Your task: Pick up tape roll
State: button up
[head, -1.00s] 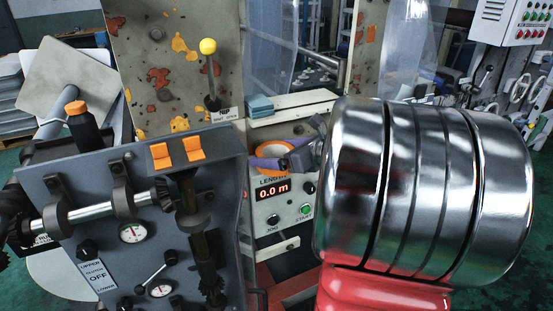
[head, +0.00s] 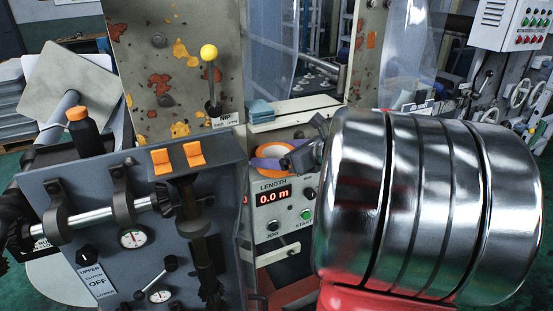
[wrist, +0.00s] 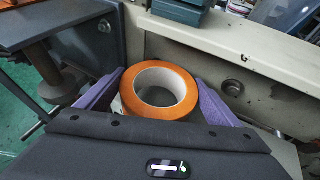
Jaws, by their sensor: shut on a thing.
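The tape roll (wrist: 160,91) is an orange ring with a pale core. In the wrist view it sits between the two purple fingers of my gripper (wrist: 152,98), which press on it from the left and right. In the head view, the orange tape roll (head: 267,164) shows behind a purple finger of my gripper (head: 272,150), on the cream ledge above the length display. My arm's shiny links hide part of the view to the right. I cannot tell whether the roll still touches the ledge.
Blue pads (head: 261,111) lie on an upper cream shelf just behind. The length display panel (head: 272,196) is below the roll. A lever with a yellow knob (head: 208,51) and a grey machine panel (head: 100,260) with a dark bottle (head: 83,130) stand to the left.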

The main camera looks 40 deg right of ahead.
notch_tip(320, 180, up, 2)
jog(key=shift+s+r, duration=0.1)
jog(key=shift+r, duration=0.05)
jog(key=s+d, duration=0.2)
jog(key=s, duration=1.5)
jog(key=shift+s, duration=0.4)
dwell(0.7)
